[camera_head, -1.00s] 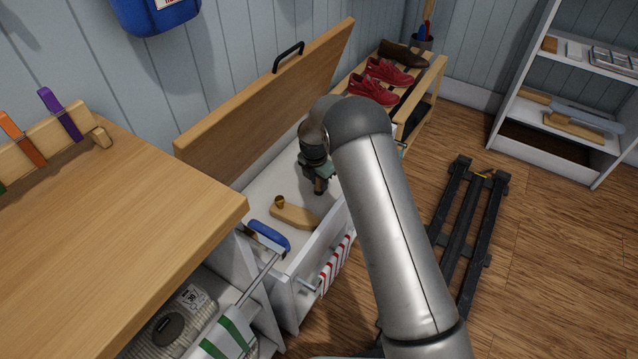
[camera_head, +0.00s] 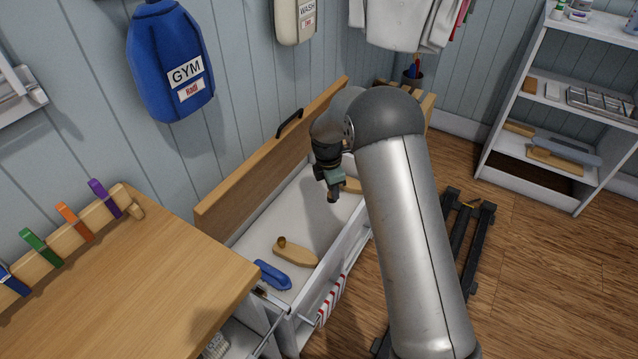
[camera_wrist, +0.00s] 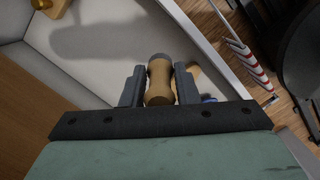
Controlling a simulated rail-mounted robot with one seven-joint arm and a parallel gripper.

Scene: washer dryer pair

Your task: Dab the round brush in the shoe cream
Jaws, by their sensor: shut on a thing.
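My gripper (camera_wrist: 160,88) is shut on a small waisted wooden piece, seemingly the round brush (camera_wrist: 160,78), with a greyish far end. In the head view my gripper (camera_head: 333,192) hangs over the open white bench box, and the brush shows only as a small brown tip below it. A shadow lies on the box floor in the wrist view, and the brush looks clear of that floor. I cannot make out the shoe cream for certain in either view.
A wooden brush with a knob (camera_head: 297,254) and a blue brush (camera_head: 272,275) lie in the box. Another wooden piece (camera_head: 352,186) lies further back. The raised wooden lid (camera_head: 240,183) and white front wall (camera_head: 345,245) bound the box. A wooden counter (camera_head: 150,270) stands left.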

